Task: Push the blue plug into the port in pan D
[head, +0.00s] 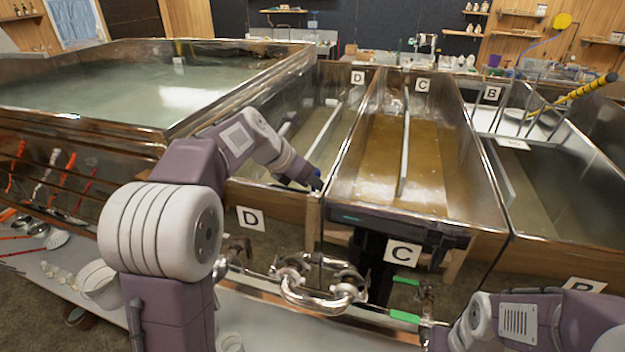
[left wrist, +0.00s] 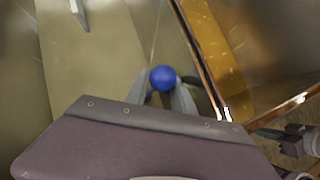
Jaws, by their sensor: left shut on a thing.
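The blue plug (left wrist: 162,78) is a round blue ball held between the fingers of my left gripper (left wrist: 168,98). In the head view only a small bit of the blue plug (head: 316,184) shows at the end of my left gripper (head: 308,180). The gripper is over the near right corner of pan D (head: 285,165), close to the wall shared with pan C. Pan D is a long metal pan with shallow liquid and a light divider. The port in pan D cannot be made out in either view. My right gripper is not visible; only part of its arm shows at the lower right.
Pan C (head: 340,190) with amber liquid stands right of pan D, with its metal wall close to my left gripper. A large pan (head: 150,130) of pale liquid stands higher on the left. Pipes and valves (head: 310,285) run below the front edge.

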